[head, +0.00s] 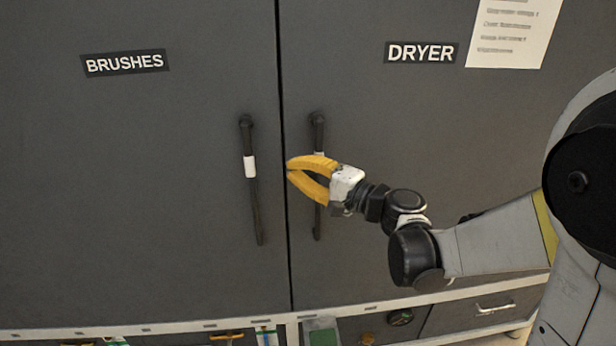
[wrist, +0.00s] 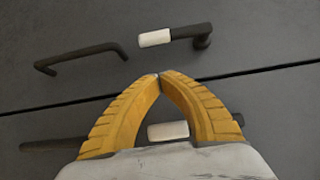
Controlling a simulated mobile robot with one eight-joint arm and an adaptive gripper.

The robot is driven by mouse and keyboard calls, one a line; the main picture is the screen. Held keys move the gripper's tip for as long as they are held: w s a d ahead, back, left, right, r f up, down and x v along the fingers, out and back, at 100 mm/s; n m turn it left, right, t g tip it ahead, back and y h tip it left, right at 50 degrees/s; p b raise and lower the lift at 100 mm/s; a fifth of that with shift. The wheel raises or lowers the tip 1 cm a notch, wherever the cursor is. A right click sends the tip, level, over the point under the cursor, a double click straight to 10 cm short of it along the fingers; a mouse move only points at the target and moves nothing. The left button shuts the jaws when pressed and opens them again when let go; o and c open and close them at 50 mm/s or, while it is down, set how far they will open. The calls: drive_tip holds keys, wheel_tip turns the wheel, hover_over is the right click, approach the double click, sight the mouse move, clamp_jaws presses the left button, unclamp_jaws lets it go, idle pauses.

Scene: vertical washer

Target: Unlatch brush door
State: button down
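The brush door (head: 130,190) is the dark grey door on the left, labelled BRUSHES, and appears closed. Its black handle (head: 256,210) hangs near the seam, with a white band (head: 250,166) on its upper part. In the wrist view this handle shows as a black bar (wrist: 80,57) and a white-banded piece (wrist: 155,38), apparently with a gap between them. My gripper (head: 289,163) has yellow fingers pointing left, in front of the seam and right of the brush handle. In the wrist view its fingertips (wrist: 160,76) meet with nothing visible between them.
The dryer door (head: 430,160) is right of the seam and appears closed. Its black handle (head: 317,130) is partly hidden behind my gripper; its white band (wrist: 168,131) shows between my fingers in the wrist view. A pale ledge (head: 150,329) and drawers lie below the doors.

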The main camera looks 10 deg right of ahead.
sight(266, 165)
drive_tip(key=x, duration=0.3)
drive_tip(key=shift+w+a+f, duration=0.1)
drive_tip(key=shift+w+a, duration=0.1)
drive_tip(key=shift+a, duration=0.1)
drive_tip(key=shift+a+b, duration=0.35)
drive_tip(key=shift+a, duration=1.45)
drive_tip(key=shift+b, duration=0.4)
